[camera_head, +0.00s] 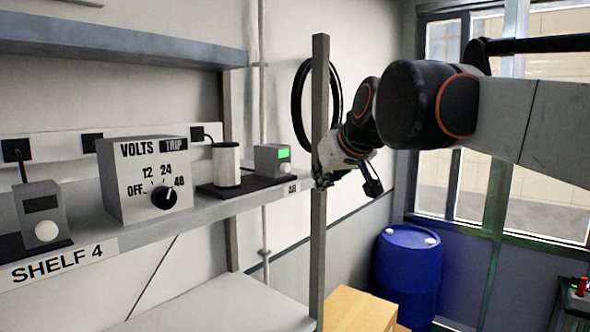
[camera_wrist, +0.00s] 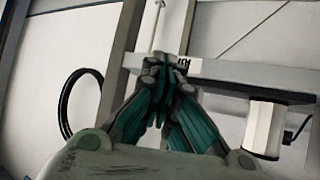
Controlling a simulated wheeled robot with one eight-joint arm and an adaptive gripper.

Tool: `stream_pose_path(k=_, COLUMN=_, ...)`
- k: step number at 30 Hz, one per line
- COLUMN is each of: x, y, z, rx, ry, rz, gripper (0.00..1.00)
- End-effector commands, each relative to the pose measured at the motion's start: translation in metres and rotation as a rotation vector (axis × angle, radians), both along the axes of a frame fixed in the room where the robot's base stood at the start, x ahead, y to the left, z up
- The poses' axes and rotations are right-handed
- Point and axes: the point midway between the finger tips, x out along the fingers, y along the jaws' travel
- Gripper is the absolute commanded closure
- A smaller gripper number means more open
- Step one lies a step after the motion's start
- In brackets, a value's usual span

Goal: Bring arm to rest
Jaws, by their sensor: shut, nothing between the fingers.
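My gripper shows in the wrist view (camera_wrist: 162,65), with its green-padded fingers closed together and nothing between them. In the wrist view the fingertips overlap a small label on the shelf edge behind them; I cannot tell whether they touch it. In the head view my arm reaches in from the right, and its wrist end is beside the grey shelf post (camera_head: 320,170).
The shelf marked SHELF 4 (camera_head: 130,236) carries a VOLTS dial box (camera_head: 145,180), a white cylinder (camera_head: 227,163) and a box with a green display (camera_head: 271,160). A blue drum (camera_head: 408,270) and a cardboard box (camera_head: 355,311) stand below my arm. A black hoop (camera_head: 300,105) hangs on the wall.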

Motion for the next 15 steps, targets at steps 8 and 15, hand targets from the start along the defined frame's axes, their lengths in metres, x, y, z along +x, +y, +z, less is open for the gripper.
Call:
stream_pose_path(k=8, x=-0.002, y=-0.003, z=0.000, rx=0.000, ry=0.000, rz=0.000, gripper=1.00)
stream_pose_path(k=15, x=-0.010, y=-0.009, z=-0.023, rx=-0.002, ry=0.010, rz=-0.010, gripper=1.00)
